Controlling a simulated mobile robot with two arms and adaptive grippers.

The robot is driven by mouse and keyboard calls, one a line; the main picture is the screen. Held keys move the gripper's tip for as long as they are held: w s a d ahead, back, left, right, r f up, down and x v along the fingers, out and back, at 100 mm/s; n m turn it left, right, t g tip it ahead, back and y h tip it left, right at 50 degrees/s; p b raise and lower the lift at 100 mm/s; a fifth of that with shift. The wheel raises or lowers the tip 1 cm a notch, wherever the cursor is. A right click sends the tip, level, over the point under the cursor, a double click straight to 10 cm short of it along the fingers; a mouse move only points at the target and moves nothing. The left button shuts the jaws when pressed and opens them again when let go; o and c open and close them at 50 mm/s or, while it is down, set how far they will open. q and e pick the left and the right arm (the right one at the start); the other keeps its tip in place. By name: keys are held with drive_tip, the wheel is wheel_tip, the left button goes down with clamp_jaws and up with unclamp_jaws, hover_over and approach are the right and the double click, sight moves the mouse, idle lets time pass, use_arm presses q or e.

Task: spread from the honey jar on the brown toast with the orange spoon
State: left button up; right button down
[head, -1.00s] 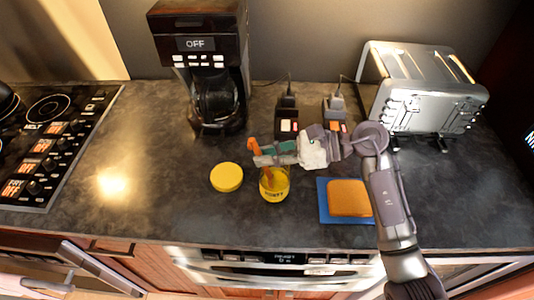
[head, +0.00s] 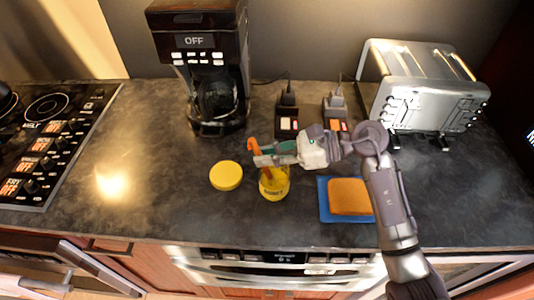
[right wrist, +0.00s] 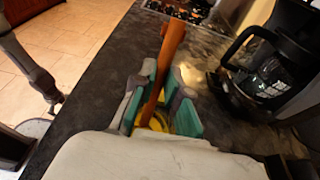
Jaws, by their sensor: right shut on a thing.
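The honey jar (head: 274,187) is yellow, stands upright on the counter and has no lid on it. The orange spoon (head: 253,146) leans, with its handle up and its lower end down in the jar's mouth. My right gripper (head: 262,160) is shut on the spoon just above the jar. In the right wrist view the spoon (right wrist: 170,60) stands between the green finger pads of the gripper (right wrist: 164,108), and a bit of yellow from the jar shows below. The brown toast (head: 349,196) lies on a blue board (head: 325,213), right of the jar. My left gripper is not seen.
A yellow lid (head: 226,175) lies left of the jar. A coffee maker (head: 200,60) stands behind, a silver toaster (head: 420,90) at the back right, and a stove (head: 48,140) at the left. Two small dark items (head: 287,122) stand behind my gripper. The front counter is clear.

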drive_tip(key=shift+s+f+b, duration=0.1)
drive_tip(key=shift+f+b, duration=0.15)
drive_tip(key=shift+b, duration=0.2)
idle(1.4)
drive_tip(key=shift+r+p, duration=1.45)
drive_tip(key=shift+r, duration=2.25)
wheel_tip(320, 180, up, 6)
drive_tip(key=p, duration=0.2)
